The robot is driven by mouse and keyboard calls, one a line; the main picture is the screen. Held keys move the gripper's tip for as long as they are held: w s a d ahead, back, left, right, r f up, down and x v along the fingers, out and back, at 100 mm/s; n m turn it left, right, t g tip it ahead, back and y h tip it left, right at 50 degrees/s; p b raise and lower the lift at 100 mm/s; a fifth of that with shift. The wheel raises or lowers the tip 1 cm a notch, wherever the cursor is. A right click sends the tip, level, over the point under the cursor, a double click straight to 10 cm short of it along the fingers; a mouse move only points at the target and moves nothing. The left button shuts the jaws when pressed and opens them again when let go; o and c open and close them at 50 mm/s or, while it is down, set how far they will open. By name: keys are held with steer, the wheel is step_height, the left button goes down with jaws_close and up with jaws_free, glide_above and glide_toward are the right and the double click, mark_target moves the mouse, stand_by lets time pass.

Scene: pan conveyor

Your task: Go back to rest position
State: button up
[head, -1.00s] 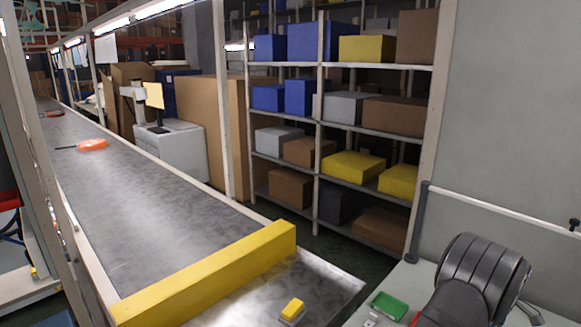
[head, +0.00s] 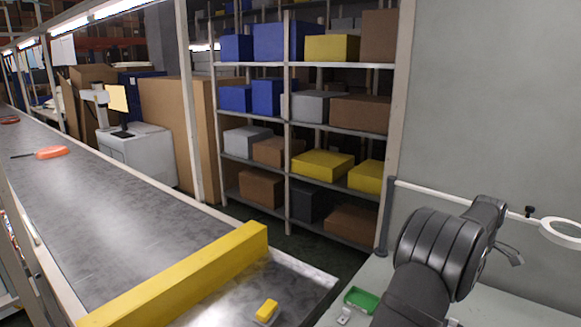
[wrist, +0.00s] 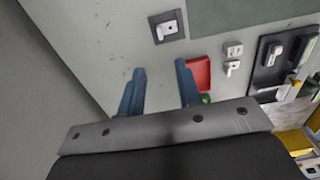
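My gripper (wrist: 159,84) shows in the wrist view with its two blue fingers apart and nothing between them. It hangs over a pale grey work surface (wrist: 100,50), with a red tray (wrist: 200,73) just beyond the right finger. In the head view my dark arm is at the lower right, over the bench beside the conveyor; the fingers cannot be made out there. An orange pan (head: 52,153) lies on the grey conveyor belt (head: 110,215) at the left, far from my arm. A second reddish pan (head: 9,120) is farther up the belt.
A yellow barrier (head: 185,275) crosses the belt's near end. Beyond it is a metal plate with a small yellow block (head: 266,309). A green tray (head: 361,299) sits close to my arm. A rail (head: 450,197) and round white lamp (head: 562,232) stand at right. Loaded shelves (head: 300,130) are behind.

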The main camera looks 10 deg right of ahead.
step_height(320, 180, down, 14)
steer(key=shift+r, duration=0.15)
step_height(320, 180, up, 7)
steer(key=s+a+r, duration=0.1)
steer(key=s+a, duration=0.1)
steer(key=s, duration=0.6)
steer(key=s+a+r, duration=0.2)
steer(key=s+a, duration=0.1)
steer(key=s, duration=0.6)
steer(key=shift+s+n, duration=0.25)
steer(key=shift+n, duration=0.05)
steer(key=shift+a, duration=0.1)
stand_by(0.6)
